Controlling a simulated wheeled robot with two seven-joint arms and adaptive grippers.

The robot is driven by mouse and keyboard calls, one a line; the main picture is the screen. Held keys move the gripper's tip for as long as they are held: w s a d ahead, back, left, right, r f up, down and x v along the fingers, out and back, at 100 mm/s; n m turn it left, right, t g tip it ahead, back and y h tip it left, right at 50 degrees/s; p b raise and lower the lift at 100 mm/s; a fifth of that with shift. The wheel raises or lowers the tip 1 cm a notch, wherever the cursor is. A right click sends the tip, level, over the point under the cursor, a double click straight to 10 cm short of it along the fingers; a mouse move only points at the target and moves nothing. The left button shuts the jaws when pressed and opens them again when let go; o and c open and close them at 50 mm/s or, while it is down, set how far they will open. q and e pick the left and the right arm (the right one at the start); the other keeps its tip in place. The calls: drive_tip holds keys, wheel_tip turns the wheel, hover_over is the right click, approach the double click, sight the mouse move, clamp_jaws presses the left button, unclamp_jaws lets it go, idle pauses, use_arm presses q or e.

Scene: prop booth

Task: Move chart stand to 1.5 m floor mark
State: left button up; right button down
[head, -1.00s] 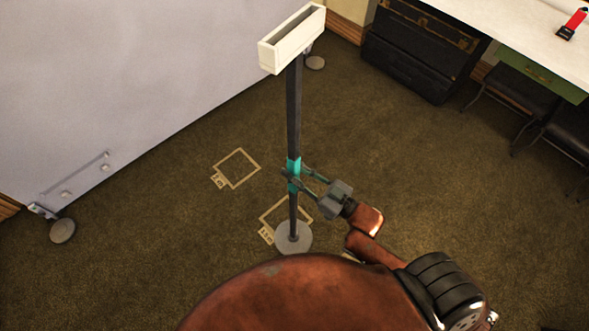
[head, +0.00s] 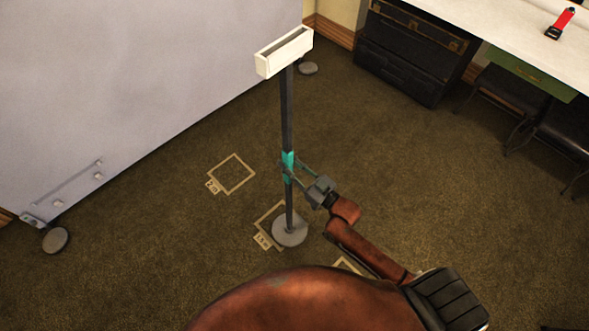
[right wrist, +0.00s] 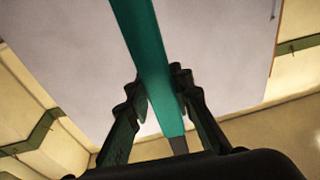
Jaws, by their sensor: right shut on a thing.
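The chart stand (head: 288,110) is upright, a dark pole with a white tray-like box on top, a teal grip band and a round grey base (head: 290,230). My right gripper (head: 289,168) is shut on the teal band, which also shows between its fingers in the right wrist view (right wrist: 152,65). The floor mark (head: 266,217) beside the base is a pale square outline; its small label seems to read 1.5. The base overlaps the right, near part of this outline and hides it, not centred in it. My left gripper is out of view.
Another floor mark (head: 231,174) lies farther back, and a third (head: 346,265) shows partly beside my body. A big pale panel (head: 130,80) on round feet stands at left. Dark cases (head: 410,50), chairs and a white table (head: 520,25) are at right. Open carpet lies between.

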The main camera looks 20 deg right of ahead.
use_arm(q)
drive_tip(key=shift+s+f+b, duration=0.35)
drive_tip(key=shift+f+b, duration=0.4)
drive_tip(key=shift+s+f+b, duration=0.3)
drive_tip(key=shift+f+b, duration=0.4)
use_arm(e)
drive_tip(key=w+a+f+h, duration=0.1)
drive_tip(key=w+f, duration=0.6)
drive_tip(key=w, duration=0.3)
drive_tip(key=shift+w+a+f+m+t, duration=0.2)
drive_tip(key=shift+a+f+m+t, duration=0.1)
drive_tip(key=shift+f+m, duration=0.1)
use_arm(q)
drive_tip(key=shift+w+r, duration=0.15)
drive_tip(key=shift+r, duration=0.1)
use_arm(e)
drive_tip(key=shift+s+r, duration=0.1)
drive_tip(key=shift+r, duration=0.05)
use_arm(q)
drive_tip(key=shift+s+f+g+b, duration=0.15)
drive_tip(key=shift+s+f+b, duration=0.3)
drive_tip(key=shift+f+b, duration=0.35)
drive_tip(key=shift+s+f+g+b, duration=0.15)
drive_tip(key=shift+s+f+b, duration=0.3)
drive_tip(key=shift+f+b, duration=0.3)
use_arm(e)
drive_tip(key=shift+f, duration=2.6)
